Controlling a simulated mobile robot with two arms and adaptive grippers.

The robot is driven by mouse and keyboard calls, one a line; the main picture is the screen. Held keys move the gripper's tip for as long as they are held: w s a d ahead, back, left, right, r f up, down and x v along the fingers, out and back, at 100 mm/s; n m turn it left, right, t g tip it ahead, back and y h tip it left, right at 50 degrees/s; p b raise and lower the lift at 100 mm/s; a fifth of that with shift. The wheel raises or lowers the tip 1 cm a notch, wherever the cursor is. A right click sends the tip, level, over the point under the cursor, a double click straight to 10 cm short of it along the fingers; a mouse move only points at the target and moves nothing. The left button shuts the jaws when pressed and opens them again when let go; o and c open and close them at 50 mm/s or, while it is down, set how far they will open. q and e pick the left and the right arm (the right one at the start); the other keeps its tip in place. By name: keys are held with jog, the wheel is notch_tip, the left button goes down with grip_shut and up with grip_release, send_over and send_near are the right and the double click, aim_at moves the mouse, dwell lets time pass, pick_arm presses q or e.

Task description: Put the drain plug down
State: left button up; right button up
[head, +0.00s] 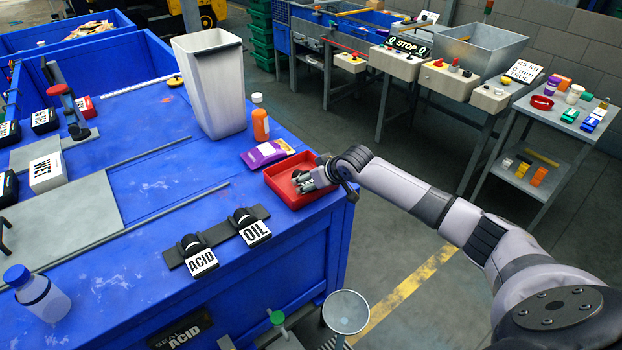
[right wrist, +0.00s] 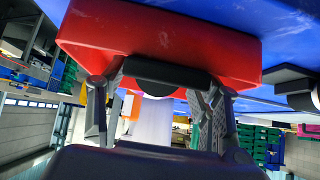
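My right gripper (head: 318,177) reaches over the right edge of the small red tray (head: 277,182), at the bench corner. In the right wrist view its two fingers (right wrist: 160,100) stand on either side of a black, round-edged piece (right wrist: 167,74), which seems to be the drain plug, and appear to touch both its ends. The red tray (right wrist: 85,35) fills the view just beyond it. In the head view the plug cannot be made out apart from the fingers. Whether it touches the tray floor is unclear. My left gripper is not in view.
A purple packet (head: 264,154) lies beside the tray, with an orange bottle (head: 260,124) and a tall white bin (head: 211,90) behind. ACID (head: 203,262) and OIL (head: 255,232) labels sit on the blue bench (head: 150,240). A round-topped stand (head: 346,312) is below its edge.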

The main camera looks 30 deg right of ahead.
jog(key=shift+o, duration=0.9)
jog(key=shift+r, duration=0.25)
jog(key=b+v, duration=0.2)
jog(key=v, duration=1)
jog(key=shift+w, duration=0.1)
